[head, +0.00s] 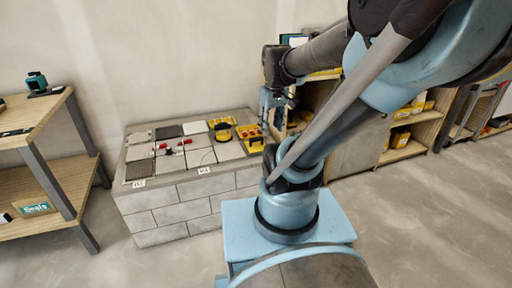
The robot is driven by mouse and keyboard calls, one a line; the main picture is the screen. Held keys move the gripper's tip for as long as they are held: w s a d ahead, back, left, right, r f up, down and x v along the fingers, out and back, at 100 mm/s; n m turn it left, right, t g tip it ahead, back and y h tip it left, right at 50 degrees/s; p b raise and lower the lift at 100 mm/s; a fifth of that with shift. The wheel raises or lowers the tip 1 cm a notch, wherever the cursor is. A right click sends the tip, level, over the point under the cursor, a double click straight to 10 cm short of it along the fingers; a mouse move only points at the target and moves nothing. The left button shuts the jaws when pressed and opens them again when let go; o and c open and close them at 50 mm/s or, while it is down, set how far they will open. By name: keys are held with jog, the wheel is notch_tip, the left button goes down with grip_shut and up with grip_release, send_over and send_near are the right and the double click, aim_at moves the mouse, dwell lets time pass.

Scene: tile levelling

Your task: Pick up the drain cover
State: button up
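The grey block (158,217) has a top laid with pale and dark square tiles. A dark, grid-patterned square (140,169), which may be the drain cover, lies at the front left corner of that top. Another dark square (168,132) lies at the back; I cannot tell for sure which of the two is the drain cover. My gripper (268,128) hangs at the right end of the block, close to a yellow tray, apart from both dark squares. Its fingers are too small and partly hidden by my arm, so I cannot tell whether they are open.
Red levelling pieces (184,142) stand among the tiles. A yellow tray (249,133) with red items and a yellow-black object (222,128) are at the right. A wooden shelf (40,120) stands at left, and shelving (405,150) at right. Floor is clear in front.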

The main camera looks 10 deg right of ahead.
jog(key=w+r+n, duration=0.2)
jog(key=w+n, duration=0.2)
jog(key=w, duration=0.5)
jog(key=n+g, duration=0.2)
jog(key=n, duration=1)
send_over(256, 139)
jog(key=w, duration=0.2)
notch_tip(256, 139, down, 14)
jog(key=f, duration=1.2)
jog(key=shift+s+d, duration=0.2)
jog(key=shift+d, duration=0.15)
jog(key=shift+s+a+f, duration=0.1)
jog(key=shift+s+f, duration=0.1)
jog(key=shift+f, duration=1.25)
jog(key=shift+s+a+f, duration=0.1)
jog(key=shift+s+f, duration=0.05)
jog(key=shift+f, duration=1.25)
grip_shut()
